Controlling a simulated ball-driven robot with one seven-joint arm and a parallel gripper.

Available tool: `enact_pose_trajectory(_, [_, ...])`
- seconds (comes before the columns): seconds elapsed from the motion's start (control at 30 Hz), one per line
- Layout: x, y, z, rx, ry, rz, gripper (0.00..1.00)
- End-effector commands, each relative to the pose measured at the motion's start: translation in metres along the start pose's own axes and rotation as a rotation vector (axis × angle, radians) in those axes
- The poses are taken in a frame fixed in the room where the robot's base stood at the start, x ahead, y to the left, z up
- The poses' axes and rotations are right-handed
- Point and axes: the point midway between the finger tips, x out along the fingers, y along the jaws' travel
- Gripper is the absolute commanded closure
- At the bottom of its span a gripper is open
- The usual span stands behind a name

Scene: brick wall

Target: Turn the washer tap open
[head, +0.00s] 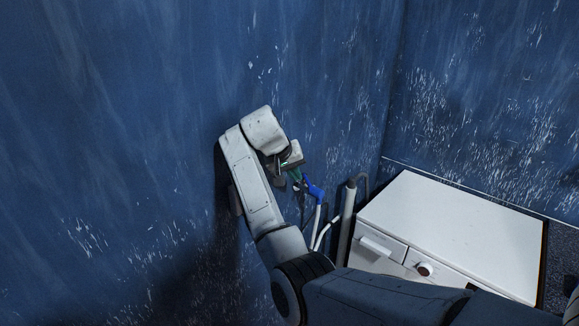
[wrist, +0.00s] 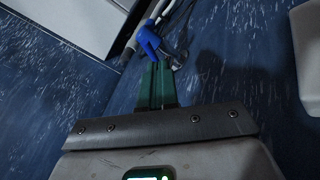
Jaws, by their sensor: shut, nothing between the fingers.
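The washer tap has a blue handle (head: 315,192) and sits low by the blue wall, left of the white washer (head: 455,232). The blue handle also shows in the wrist view (wrist: 149,40), at the top middle, with a metal part beside it. My gripper (head: 299,180) is at the upper left of the handle in the head view. In the wrist view the green fingers of my gripper (wrist: 158,68) are together and empty, with their tips right at the handle's lower end. I cannot tell if they touch it.
A white hose (head: 318,225) runs down from the tap. A thick grey pipe (head: 346,222) stands between the tap and the washer. The blue wall (head: 120,130) is close behind my gripper. The washer's top is clear.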

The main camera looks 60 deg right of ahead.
Motion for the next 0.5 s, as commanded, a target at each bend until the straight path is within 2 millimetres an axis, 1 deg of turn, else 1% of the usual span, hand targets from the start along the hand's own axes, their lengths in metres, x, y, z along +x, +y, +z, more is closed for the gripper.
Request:
enact_pose_trajectory(0.1, [0.020,0.001,0.000,-0.001,-0.003,0.002,1.00])
enact_pose_trajectory(0.23, [0.037,0.000,0.000,-0.002,-0.003,0.001,1.00])
enact_pose_trajectory(0.4, [0.049,0.000,0.000,-0.001,-0.001,0.000,1.00])
enact_pose_trajectory(0.5, [0.051,-0.001,0.000,0.000,0.001,-0.001,1.00])
